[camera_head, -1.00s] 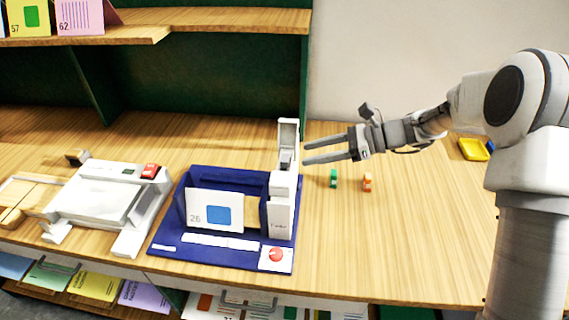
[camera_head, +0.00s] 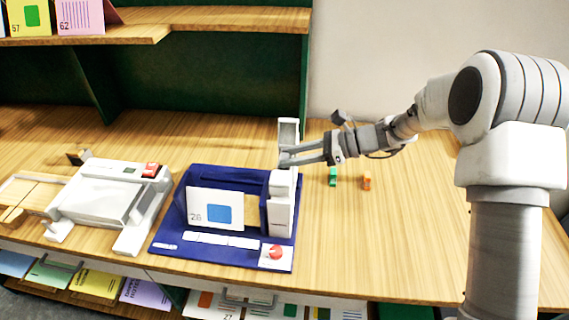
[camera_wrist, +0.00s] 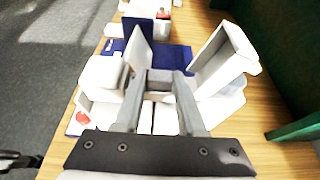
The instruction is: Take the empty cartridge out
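The blue machine (camera_head: 172,232) stands on the table with a white housing (camera_head: 281,215) at its right side. The housing's white lid (camera_head: 289,129) stands open and upright. A small grey cartridge (camera_wrist: 160,78) sits in the opened housing in the wrist view. My gripper (camera_head: 284,157) is at the top of the housing, in front of the lid. In the wrist view my gripper (camera_wrist: 160,88) has its fingers apart, one on each side of the cartridge. I cannot tell whether they touch it. In the head view the fingers hide the cartridge.
A green cartridge (camera_head: 333,177) and an orange cartridge (camera_head: 367,182) stand on the table right of the machine. A yellow tray (camera_head: 473,148) is farther right. A white device (camera_head: 104,195) stands at left. The green shelf wall (camera_head: 220,95) rises behind.

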